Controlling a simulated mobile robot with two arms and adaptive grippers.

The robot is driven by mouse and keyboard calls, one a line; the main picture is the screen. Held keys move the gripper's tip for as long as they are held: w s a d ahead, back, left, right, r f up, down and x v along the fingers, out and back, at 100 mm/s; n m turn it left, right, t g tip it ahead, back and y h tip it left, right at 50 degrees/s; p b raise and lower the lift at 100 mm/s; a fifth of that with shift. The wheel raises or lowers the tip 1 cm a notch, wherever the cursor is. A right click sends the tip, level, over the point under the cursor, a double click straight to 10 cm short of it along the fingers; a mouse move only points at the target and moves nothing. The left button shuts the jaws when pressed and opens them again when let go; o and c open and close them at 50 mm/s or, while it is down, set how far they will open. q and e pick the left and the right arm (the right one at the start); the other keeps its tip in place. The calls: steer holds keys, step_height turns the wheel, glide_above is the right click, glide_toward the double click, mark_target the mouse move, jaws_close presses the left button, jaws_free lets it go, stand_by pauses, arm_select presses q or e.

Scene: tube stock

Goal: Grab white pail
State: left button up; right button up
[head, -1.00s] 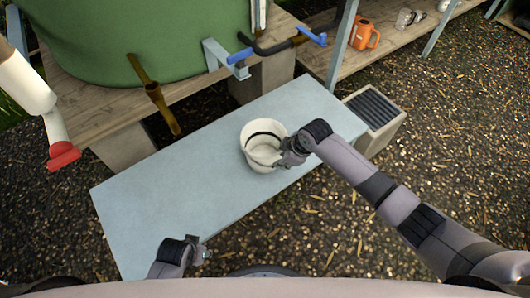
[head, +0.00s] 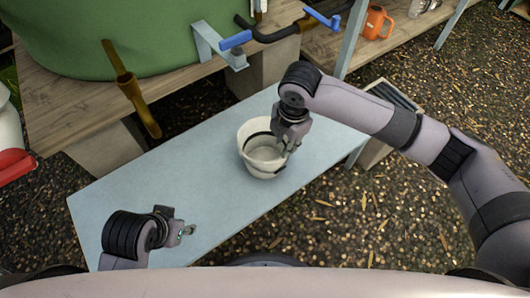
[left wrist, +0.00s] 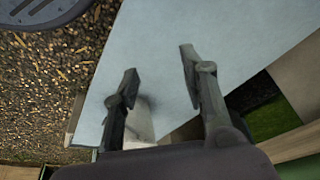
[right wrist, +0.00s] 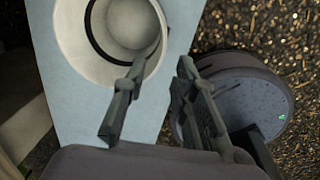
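The white pail (head: 250,160) stands upright on the light blue table, with its dark handle lying along the rim. It also shows in the right wrist view (right wrist: 72,40), seen from above. My right gripper (head: 286,148) is pointed down at the pail's right rim. In the right wrist view its fingers (right wrist: 170,60) are apart, one over the pail's inside and one outside the rim, with a gap showing beside the wall. My left gripper (head: 185,225) is open and empty over the table's near left part; its parted fingers show in the left wrist view (left wrist: 158,62).
The light blue table (head: 150,185) is otherwise clear. A green tank (head: 90,35) with a brown pipe (head: 130,88) and blue-handled taps (head: 236,40) stands behind on a wooden platform. An orange jug (head: 376,22) is on a shelf at back right. A grey vented box is partly behind my right arm.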

steer(key=b, duration=0.1)
glide_toward(279, 167)
step_height(279, 167, down, 3)
steer(key=shift+w+a+r+b, duration=0.15)
steer(key=shift+w+r+b, duration=0.05)
steer(key=shift+b, duration=0.6)
steer(key=shift+f, duration=0.35)
step_height(279, 167, down, 5)
steer(key=shift+w+a+r+b, duration=0.15)
steer(key=shift+r+b, duration=0.05)
steer(key=shift+b, duration=1.05)
steer(key=shift+f, duration=0.1)
arm_select(q)
steer(key=w+d+r+t+h, duration=0.1)
steer(key=w+r+t, duration=0.3)
steer(key=w, duration=0.4)
steer(key=w+d+r+t+h, duration=0.1)
steer(key=w+d+r+t, duration=0.3)
steer(key=w+r+t, duration=0.1)
steer(key=w+t, duration=0.1)
steer(key=w, duration=0.1)
steer(key=shift+w+d+m+t+h, duration=0.3)
steer(key=shift+w+d+h, duration=0.05)
steer(key=shift+h, duration=0.05)
arm_select(e)
jaws_close()
